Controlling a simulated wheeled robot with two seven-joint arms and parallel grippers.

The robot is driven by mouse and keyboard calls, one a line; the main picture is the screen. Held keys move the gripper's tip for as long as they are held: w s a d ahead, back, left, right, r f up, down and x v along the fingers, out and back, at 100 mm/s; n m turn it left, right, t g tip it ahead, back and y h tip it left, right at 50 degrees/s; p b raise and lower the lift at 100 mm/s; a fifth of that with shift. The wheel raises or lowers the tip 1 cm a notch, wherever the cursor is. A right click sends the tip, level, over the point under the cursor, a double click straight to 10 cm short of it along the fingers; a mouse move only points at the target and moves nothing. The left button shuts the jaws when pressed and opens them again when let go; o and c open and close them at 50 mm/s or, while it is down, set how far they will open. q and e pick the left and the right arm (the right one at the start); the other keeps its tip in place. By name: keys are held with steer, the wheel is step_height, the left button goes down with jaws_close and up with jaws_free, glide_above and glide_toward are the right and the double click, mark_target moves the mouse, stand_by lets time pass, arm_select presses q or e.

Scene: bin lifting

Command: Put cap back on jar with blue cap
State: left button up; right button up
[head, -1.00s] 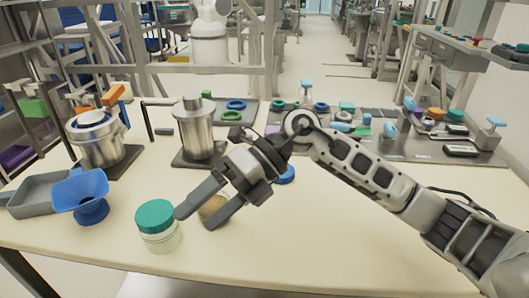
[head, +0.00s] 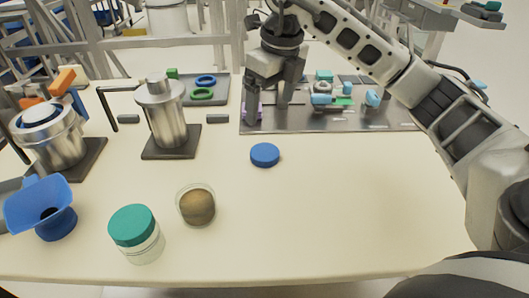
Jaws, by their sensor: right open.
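The blue cap (head: 265,155) lies flat on the table, right of centre. An open, uncapped glass jar (head: 196,205) with brown contents stands to its front left. A second jar (head: 136,234) with a green cap on it stands left of the open jar. My right gripper (head: 269,112) is open and empty, fingers pointing down, above and behind the blue cap near the grey tool mat. It touches neither the cap nor a jar. My left gripper is not in view.
A blue funnel (head: 42,206) stands at the left. Two metal vessels, one a steel canister (head: 164,112), stand on dark plates behind. A grey mat (head: 350,119) with several small parts lies at the back right. The table right of the blue cap is clear.

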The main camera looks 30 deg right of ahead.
glide_above(265, 151)
steer(key=s, duration=0.1)
step_height(265, 151, down, 8)
steer(key=shift+a+f, duration=0.15)
steer(key=f, duration=0.3)
steer(key=f+p, duration=0.1)
steer(key=f, duration=0.1)
steer(key=shift+w, duration=0.35)
steer(key=c, duration=1)
